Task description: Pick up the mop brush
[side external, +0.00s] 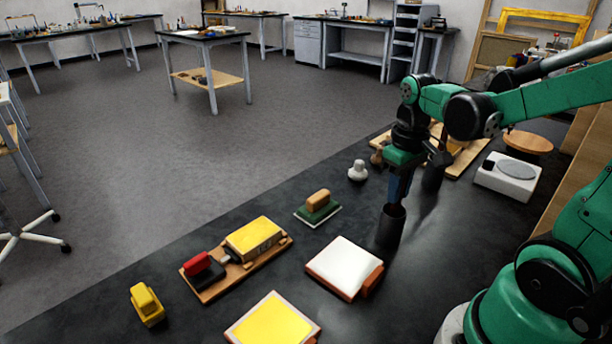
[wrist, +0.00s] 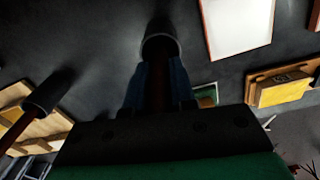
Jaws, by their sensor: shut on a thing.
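The mop brush, as I take it, has a dark cylindrical head (side external: 391,226) that points down, on or just above the black worktop; I cannot tell which. In the wrist view its dark head (wrist: 160,42) shows beyond the fingers, with a dark reddish-brown handle between them. My gripper (side external: 398,188), with blue fingers (wrist: 158,88), points down and is shut on that handle. The upper handle is mostly hidden by the gripper. A similar dark-headed tool (side external: 433,180) stands just behind to the right; its red handle shows in the wrist view (wrist: 20,130).
A white-topped block (side external: 345,264) lies close in front to the left. A green pad with a wooden grip (side external: 318,205), a small white piece (side external: 358,171), a board (side external: 215,286) with a yellow block, and a white scale-like device (side external: 508,178) surround the gripper. Bare worktop (side external: 440,240) lies to the right.

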